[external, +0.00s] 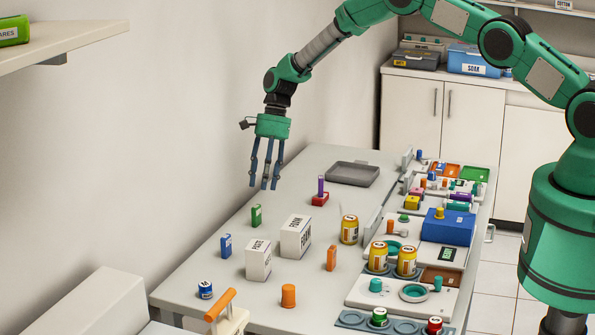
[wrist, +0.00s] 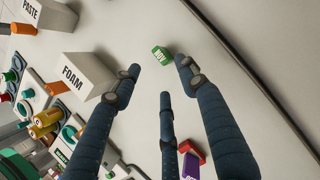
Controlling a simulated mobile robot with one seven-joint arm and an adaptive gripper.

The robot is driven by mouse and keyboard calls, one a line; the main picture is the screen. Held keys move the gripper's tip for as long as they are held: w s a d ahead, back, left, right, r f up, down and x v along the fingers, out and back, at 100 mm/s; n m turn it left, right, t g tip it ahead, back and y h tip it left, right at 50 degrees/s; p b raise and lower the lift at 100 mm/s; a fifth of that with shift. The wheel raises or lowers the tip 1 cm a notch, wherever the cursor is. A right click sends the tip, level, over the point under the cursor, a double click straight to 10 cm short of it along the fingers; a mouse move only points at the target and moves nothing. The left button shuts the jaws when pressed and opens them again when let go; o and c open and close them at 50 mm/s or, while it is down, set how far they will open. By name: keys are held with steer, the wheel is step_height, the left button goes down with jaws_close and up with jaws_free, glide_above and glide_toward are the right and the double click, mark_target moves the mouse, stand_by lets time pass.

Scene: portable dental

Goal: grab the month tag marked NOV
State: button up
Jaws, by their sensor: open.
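The green NOV tag (wrist: 161,54) stands on the table in the wrist view, its label readable, near the tips of my fingers. In the external view a green tag (external: 256,216) stands on the left part of the table, below and left of my gripper; its label is too small to read there. My gripper (external: 265,187) points down, open and empty, above the table. In the wrist view its three dark blue fingers (wrist: 160,85) are spread, and the tag shows between two of them, not held.
White FOAM (wrist: 77,75) and PASTE (wrist: 33,12) boxes stand nearby. A red block with a purple piece (external: 320,192) stands right of my gripper. A blue tag (external: 226,245) and an orange tag (external: 331,258) stand on the table (external: 210,265). A grey tray (external: 352,174) lies behind.

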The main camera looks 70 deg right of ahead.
mark_target(259, 205)
steer(key=shift+x, duration=2.15)
steer(key=shift+f, duration=0.1)
steer(key=shift+p+x, duration=0.4)
steer(key=shift+x, duration=2.15)
steer(key=shift+a, duration=0.1)
steer(key=shift+w, duration=0.1)
jaws_close()
